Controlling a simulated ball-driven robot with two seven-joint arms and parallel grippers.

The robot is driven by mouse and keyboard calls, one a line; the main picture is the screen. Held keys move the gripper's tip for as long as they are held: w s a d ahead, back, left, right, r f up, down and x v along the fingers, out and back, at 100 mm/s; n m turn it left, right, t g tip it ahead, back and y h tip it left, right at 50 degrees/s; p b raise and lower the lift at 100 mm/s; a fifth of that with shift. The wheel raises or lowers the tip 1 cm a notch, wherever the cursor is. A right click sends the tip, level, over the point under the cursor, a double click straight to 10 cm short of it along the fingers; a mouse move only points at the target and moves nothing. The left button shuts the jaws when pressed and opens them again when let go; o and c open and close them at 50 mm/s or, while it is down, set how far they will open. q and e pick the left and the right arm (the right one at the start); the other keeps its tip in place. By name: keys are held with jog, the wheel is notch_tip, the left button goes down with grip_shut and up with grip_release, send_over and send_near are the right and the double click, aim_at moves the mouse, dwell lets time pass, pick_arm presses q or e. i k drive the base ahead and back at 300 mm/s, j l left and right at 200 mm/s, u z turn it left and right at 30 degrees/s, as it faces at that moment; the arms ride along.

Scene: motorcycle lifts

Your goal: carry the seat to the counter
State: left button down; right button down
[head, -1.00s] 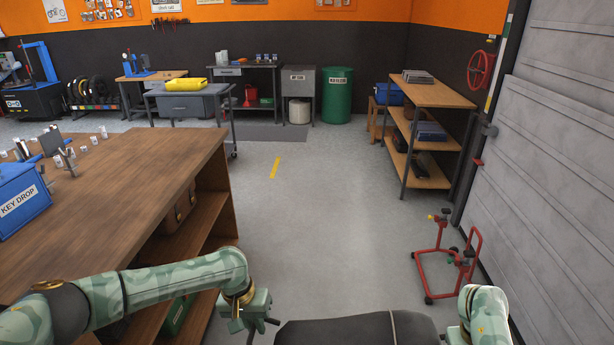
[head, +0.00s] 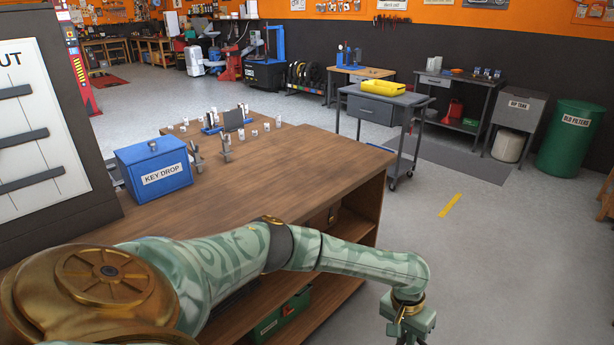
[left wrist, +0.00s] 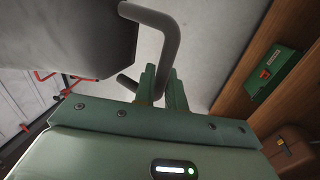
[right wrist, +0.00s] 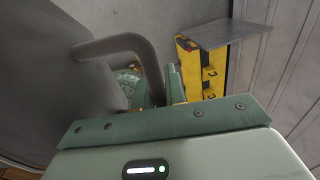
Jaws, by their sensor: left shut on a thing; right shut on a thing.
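The seat is dark grey with bent tubular handles, and it is outside the head view now. In the left wrist view the seat (left wrist: 70,35) fills the upper left, and my left gripper (left wrist: 160,85) is shut on its handle. In the right wrist view the seat (right wrist: 50,85) fills the left, and my right gripper (right wrist: 160,88) is shut on another handle, partly hidden by the fingers. The wooden counter (head: 300,165) spans the middle of the head view. My left gripper (head: 410,325) also shows there, right of the counter's near end and below its top.
A blue key drop box (head: 153,170) and several small white items stand on the counter's far left part; its near right top is bare. A grey cart (head: 385,110) stands beyond. Floor right of the counter is clear. A yellow unit (right wrist: 195,70) shows in the right wrist view.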

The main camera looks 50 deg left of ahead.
aim_at(252, 187)
jog(key=i, duration=1.3)
jog(key=i+u, duration=0.35)
jog(key=i+l+u, duration=0.2)
jog(key=i+u, duration=0.15)
jog(key=u, duration=1.45)
